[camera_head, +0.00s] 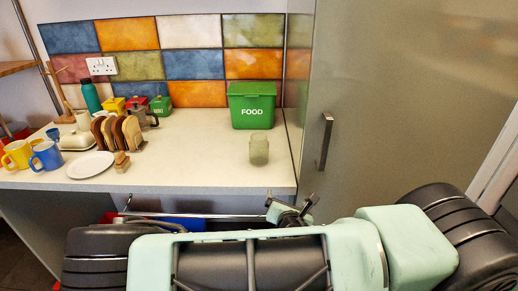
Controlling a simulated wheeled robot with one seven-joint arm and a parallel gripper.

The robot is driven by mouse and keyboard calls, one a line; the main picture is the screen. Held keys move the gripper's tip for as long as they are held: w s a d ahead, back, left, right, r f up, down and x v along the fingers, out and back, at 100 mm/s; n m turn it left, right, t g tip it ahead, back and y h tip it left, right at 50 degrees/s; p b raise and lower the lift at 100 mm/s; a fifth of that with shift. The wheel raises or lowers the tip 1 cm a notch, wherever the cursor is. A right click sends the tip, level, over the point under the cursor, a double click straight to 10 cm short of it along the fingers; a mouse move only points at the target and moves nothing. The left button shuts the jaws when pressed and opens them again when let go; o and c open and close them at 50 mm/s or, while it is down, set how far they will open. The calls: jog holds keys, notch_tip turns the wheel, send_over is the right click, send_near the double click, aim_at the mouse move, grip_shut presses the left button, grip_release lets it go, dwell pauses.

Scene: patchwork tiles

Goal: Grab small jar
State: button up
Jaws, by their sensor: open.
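A small jar (259,150) of cloudy, translucent glass stands upright on the white counter (205,157), in front of the green FOOD bin. My gripper (291,208) shows small at the bottom centre, just past the counter's front edge and below its top. It is open and apart from the jar, which is behind it and a little to the left. My arm hides part of the view below the counter.
A green FOOD bin (252,105) stands behind the jar. A toast rack (118,132), a white plate (90,164), mugs and small tins fill the left side. A tall cabinet with a handle (324,141) borders the right. The counter around the jar is clear.

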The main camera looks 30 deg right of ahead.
jog(key=w+a+r+n+t+y, duration=0.1)
jog(key=w+r+n+t+y, duration=0.1)
jog(key=w+r+n+t, duration=0.4)
jog(key=n+b, duration=0.2)
jog(key=b, duration=0.4)
send_near(263, 150)
jog(key=shift+w+d+g, duration=0.15)
jog(key=shift+w+g, duration=0.15)
jog(key=shift+w, duration=0.25)
jog(key=b+x, duration=0.1)
jog(key=b, duration=0.3)
jog(key=shift+w+d+b, duration=0.2)
jog(key=shift+w+b, duration=0.1)
jog(key=x, duration=0.4)
jog(key=shift+w+r+p, duration=0.35)
jog(key=shift+p, duration=0.05)
jog(key=shift+a+f+p+x, duration=0.1)
jog(key=shift+p+x, duration=0.25)
jog(key=shift+x, duration=1.1)
jog(key=shift+a+f+p+x, duration=0.15)
jog(key=shift+p+x, duration=0.15)
jog(key=shift+x, duration=1.15)
jog(key=c, duration=1.2)
